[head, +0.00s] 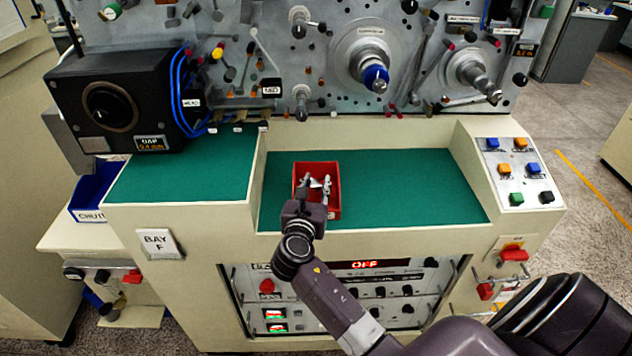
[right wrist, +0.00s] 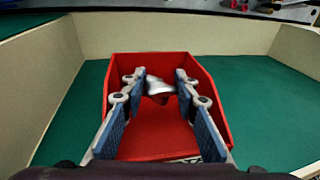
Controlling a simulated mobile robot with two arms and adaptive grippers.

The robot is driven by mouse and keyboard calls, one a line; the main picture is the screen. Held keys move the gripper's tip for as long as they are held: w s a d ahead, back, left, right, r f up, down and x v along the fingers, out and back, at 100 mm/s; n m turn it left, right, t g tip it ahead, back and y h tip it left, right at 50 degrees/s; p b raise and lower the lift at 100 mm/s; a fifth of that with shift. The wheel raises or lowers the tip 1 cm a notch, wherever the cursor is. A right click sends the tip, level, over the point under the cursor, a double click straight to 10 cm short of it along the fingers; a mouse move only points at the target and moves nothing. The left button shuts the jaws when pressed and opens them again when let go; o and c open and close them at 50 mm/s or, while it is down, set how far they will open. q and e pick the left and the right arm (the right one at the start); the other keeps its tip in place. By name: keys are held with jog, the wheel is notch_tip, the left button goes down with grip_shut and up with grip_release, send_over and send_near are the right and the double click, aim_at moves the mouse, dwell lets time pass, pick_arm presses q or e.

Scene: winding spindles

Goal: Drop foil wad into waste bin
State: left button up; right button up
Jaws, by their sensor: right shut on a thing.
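The foil wad (right wrist: 160,87) is a small, shiny silver lump between the fingertips of my right gripper (right wrist: 160,79) in the right wrist view. The gripper is shut on it. In the head view my right gripper (head: 317,184) reaches over an open red bin (head: 334,201) on the green work surface. In the right wrist view the red bin (right wrist: 203,75) surrounds the fingers and the wad from above. I cannot tell how high the wad is above the bin's floor. The fingers partly hide the bin's inside. My left gripper is not in view.
The green surface (head: 420,185) is clear on both sides of the bin, between cream walls. A machine panel with spindles (head: 372,70) rises behind. A button console (head: 515,172) stands at right. A blue bin marked CHUTE (head: 92,192) is at far left.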

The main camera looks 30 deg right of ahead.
jog(key=o, duration=0.9)
jog(key=v, duration=1.2)
jog(key=shift+f, duration=0.1)
jog(key=shift+s+f, duration=0.1)
